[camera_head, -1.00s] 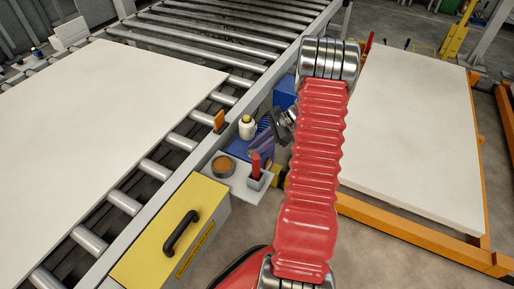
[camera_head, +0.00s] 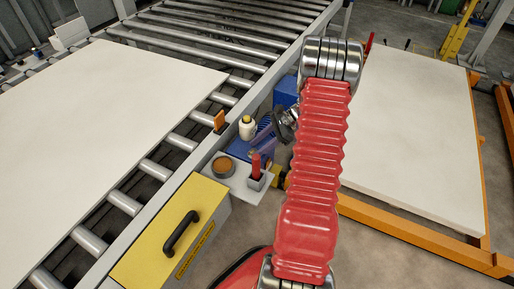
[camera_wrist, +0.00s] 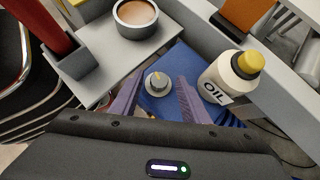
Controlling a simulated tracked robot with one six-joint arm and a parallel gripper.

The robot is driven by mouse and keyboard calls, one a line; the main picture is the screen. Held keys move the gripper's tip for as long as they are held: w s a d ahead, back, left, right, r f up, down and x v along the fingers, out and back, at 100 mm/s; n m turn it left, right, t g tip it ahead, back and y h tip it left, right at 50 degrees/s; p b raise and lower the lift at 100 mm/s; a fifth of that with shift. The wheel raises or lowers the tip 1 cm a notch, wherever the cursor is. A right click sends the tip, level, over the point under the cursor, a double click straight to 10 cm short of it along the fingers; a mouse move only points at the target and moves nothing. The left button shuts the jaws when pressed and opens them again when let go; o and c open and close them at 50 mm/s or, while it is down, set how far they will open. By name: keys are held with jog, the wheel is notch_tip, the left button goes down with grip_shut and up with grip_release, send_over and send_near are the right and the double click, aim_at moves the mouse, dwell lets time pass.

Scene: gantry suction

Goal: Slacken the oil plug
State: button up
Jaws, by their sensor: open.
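The oil plug (camera_wrist: 157,82) is a small grey round knob with a yellow mark, on top of a blue housing (camera_wrist: 181,57). In the wrist view it lies between and just beyond the two purple fingers of my gripper (camera_wrist: 154,97), which is open. The fingers stand to either side of the plug; whether either touches it I cannot tell. In the head view my gripper (camera_head: 266,136) is partly hidden by my red arm, above the blue housing, and I cannot make out the plug there.
A white oil bottle (camera_wrist: 229,78) with a yellow cap stands close right of the plug. A grey shelf (camera_wrist: 98,66) carries a round brown-filled tin (camera_wrist: 136,19) and a red-handled tool in a holder (camera_wrist: 77,62). A yellow box (camera_head: 165,225) and roller conveyor (camera_head: 155,170) are nearby.

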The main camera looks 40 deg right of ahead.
jog(key=v, duration=1.2)
jog(key=shift+d+r, duration=0.2)
jog(key=shift+r, duration=0.05)
jog(key=shift+s, duration=0.1)
jog(key=w+a+r+n+g+h, duration=0.1)
jog(key=a+r+n+g+h, duration=0.1)
jog(key=a+r+n, duration=0.65)
jog(key=w+a+r+n+g+h, duration=0.15)
jog(key=a+r, duration=0.45)
jog(key=a, duration=0.8)
jog(key=s+a+r+n+t+h, duration=0.2)
jog(key=s+a+n, duration=0.5)
jog(key=a, duration=0.2)
jog(key=s+a+r+n+t+h, duration=0.2)
jog(key=s+a+n, duration=0.4)
jog(key=a, duration=0.3)
jog(key=shift+s+r+n, duration=0.4)
jog(key=shift+r+n, duration=0.3)
jog(key=shift+r, duration=0.1)
